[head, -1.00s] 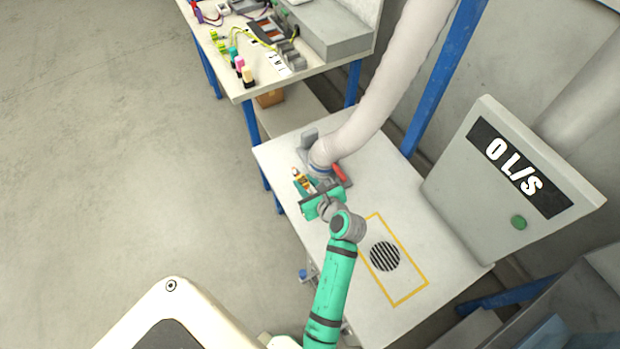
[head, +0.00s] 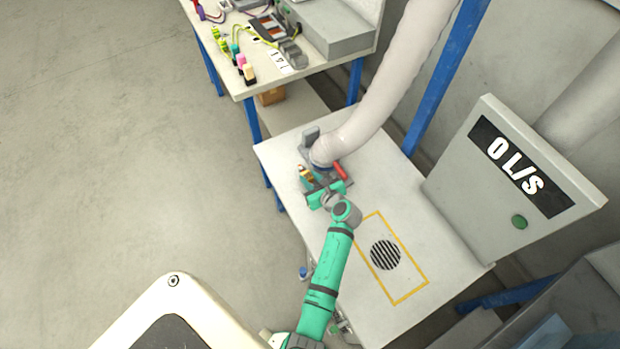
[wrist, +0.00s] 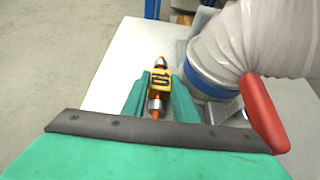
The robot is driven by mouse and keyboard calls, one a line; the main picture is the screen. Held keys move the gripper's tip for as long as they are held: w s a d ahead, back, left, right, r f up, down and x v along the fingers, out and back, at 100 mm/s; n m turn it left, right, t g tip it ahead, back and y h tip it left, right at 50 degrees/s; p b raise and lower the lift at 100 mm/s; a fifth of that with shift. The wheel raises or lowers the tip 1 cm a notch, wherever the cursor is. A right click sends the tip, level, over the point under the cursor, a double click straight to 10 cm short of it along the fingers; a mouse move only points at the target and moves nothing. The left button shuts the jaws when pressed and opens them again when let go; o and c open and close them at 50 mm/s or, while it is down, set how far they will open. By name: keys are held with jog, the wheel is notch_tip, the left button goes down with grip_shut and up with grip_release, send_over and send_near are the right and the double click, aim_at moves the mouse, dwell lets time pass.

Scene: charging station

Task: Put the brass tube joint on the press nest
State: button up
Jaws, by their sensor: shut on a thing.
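The brass tube joint (wrist: 160,76) appears to be the slim yellow piece marked 10, with metal collars and orange ends. My gripper (wrist: 160,84) is shut on it, a green finger on each side. In the head view my gripper (head: 312,183) holds it just left of the hose's lower end, over the white table; I cannot tell whether it touches anything below. A grey fixture (head: 310,138) with an upright part stands by the hose, partly hidden by it. I cannot tell whether this is the press nest.
A thick pale hose (head: 375,105) with a blue collar (wrist: 207,83) comes down close right of my gripper. A red handle (wrist: 263,115) sticks out beside it. The white table (head: 345,265) has a round grille (head: 385,255) and a grey display box (head: 500,190).

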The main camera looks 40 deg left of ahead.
jog(key=o, duration=0.8)
jog(key=v, duration=1.2)
jog(key=shift+r, duration=0.15)
jog(key=shift+s, duration=0.1)
